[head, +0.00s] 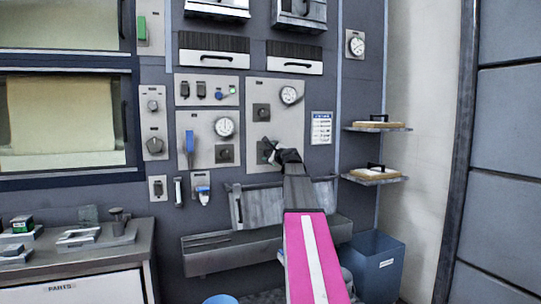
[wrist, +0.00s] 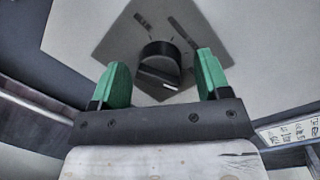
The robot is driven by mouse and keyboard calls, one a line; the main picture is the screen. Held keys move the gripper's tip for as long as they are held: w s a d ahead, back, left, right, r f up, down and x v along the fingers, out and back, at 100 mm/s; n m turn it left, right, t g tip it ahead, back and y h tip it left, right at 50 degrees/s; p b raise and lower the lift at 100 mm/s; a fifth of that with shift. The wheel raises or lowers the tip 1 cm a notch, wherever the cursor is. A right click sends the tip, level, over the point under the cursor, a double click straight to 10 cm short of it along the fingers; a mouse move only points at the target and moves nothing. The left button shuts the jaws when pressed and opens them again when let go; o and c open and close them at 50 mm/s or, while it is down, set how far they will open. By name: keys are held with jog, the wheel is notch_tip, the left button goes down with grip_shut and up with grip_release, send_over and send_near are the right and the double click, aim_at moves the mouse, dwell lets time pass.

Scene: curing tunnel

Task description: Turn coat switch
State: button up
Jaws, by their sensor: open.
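A black rotary switch knob (wrist: 160,64) with a pale pointer mark sits on a dark square plate (wrist: 130,45) in the wrist view. The plate's lettering is too blurred to read, so I cannot confirm that it is the coat switch. My gripper (wrist: 162,70) is open. Its green fingers stand on either side of the knob in this view, with visible gaps and no clear contact. In the head view my gripper (head: 268,152) is at the lower part of the right light-grey panel (head: 290,125), partly hiding a dark switch plate (head: 262,158) there.
Another dark knob (head: 261,113) and a round gauge (head: 289,95) are above on the same panel. A neighbouring panel has a blue lever (head: 189,142) and a dark knob (head: 224,154). A grey ledge (head: 215,255) juts out below. Two small shelves (head: 377,128) (head: 374,178) stick out at right.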

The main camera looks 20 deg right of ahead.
jog(key=c, duration=0.9)
jog(key=shift+n, duration=0.3)
jog(key=n, duration=0.3)
jog(key=shift+n+g, duration=0.3)
jog(key=n, duration=0.4)
jog(key=shift+a+h, duration=0.1)
jog(key=shift+h, duration=0.3)
jog(key=n, duration=0.4)
jog(key=shift+h, duration=0.3)
jog(key=shift+n+g+h, duration=0.3)
jog(key=shift+n+h, duration=0.1)
jog(key=shift+n, duration=1.7)
